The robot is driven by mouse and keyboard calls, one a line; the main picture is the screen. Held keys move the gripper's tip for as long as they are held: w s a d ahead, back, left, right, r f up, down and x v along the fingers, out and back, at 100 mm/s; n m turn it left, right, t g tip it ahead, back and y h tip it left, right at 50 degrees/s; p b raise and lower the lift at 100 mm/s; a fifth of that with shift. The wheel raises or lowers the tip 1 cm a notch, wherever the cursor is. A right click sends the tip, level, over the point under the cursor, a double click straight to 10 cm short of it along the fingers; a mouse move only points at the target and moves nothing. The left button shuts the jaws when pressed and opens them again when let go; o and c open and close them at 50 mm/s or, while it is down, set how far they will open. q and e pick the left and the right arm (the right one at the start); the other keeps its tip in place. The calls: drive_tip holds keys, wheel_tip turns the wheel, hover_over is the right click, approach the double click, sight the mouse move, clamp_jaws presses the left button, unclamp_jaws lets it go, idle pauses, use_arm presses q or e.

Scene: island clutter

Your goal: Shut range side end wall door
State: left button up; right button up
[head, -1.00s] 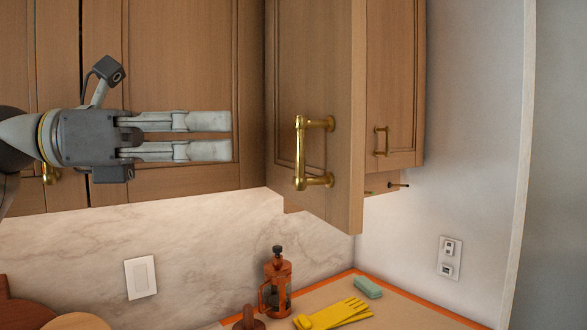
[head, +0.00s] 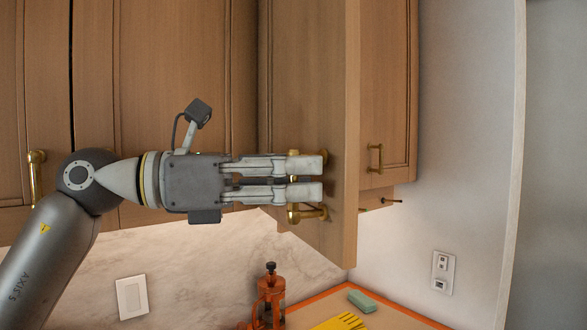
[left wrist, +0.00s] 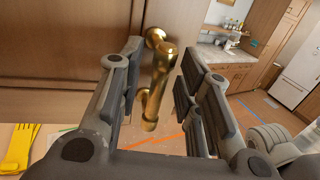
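The wooden wall cabinet door (head: 310,75) stands ajar, jutting out from the row of cabinets. Its brass bar handle (head: 308,212) is partly hidden behind my left gripper in the head view. My left gripper (head: 321,178) reaches in from the left at handle height, its fingers pointing right. In the left wrist view, the handle (left wrist: 157,85) shows between the two spread fingers, with no clear grip on it. The door panel (left wrist: 55,45) fills the upper left of that view. My right gripper is not in view.
Another cabinet door (head: 387,90) with a brass handle is shut, farther right by the wall. A wall outlet (head: 442,272) is at right.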

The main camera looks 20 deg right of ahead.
use_arm(q)
drive_tip(key=shift+w, duration=0.1)
clamp_jaws()
idle(0.3)
